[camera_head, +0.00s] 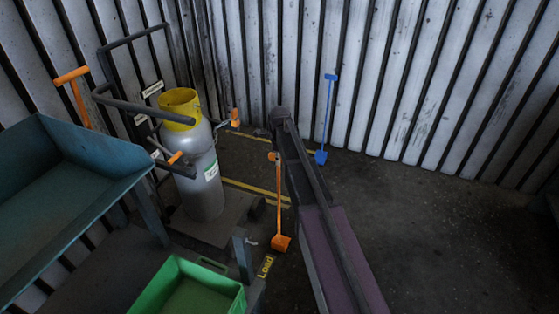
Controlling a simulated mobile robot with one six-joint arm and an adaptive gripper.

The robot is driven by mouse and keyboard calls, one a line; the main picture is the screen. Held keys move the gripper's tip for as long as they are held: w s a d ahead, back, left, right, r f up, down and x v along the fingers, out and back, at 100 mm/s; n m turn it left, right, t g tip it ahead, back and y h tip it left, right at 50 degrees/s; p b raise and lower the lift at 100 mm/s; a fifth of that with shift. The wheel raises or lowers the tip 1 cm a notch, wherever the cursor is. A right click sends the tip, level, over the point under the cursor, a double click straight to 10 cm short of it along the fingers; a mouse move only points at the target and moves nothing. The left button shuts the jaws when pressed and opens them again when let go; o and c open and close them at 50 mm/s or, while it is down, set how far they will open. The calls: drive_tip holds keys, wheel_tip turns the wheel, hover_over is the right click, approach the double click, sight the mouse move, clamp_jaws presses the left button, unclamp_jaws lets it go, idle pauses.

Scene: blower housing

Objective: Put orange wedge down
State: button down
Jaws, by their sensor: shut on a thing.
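The orange wedge (280,243) is a small block at the foot of a long thin orange handle. It hangs or stands nearly upright in the middle of the view, just left of my arm. My gripper (274,155) is small and dark in this view, partly hidden by my arm, and shut on the upper end of the orange handle. The wedge's block is low, close to the dark floor near the yellow "Load" marking (265,267). I cannot tell whether it touches the floor.
A blue wedge with a long handle (321,157) stands near the corrugated wall. A grey gas cylinder with a yellow collar (204,185) stands on a cart at left. A blue-grey tray (118,156) and green bin (237,303) fill the lower left. Floor at right is mostly clear.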

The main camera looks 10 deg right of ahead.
drive_tip(key=shift+f, duration=0.15)
drive_tip(key=c, duration=0.6)
unclamp_jaws()
wheel_tip(320, 180, up, 12)
drive_tip(key=p, duration=1.2)
drive_tip(key=shift+s, duration=0.1)
drive_tip(key=shift+r, duration=0.2)
drive_tip(key=shift+a, duration=0.1)
drive_tip(key=shift+s+n, duration=6.2)
drive_tip(key=shift+s, duration=0.6)
drive_tip(key=shift+s+n, duration=6.2)
drive_tip(key=shift+s, duration=0.55)
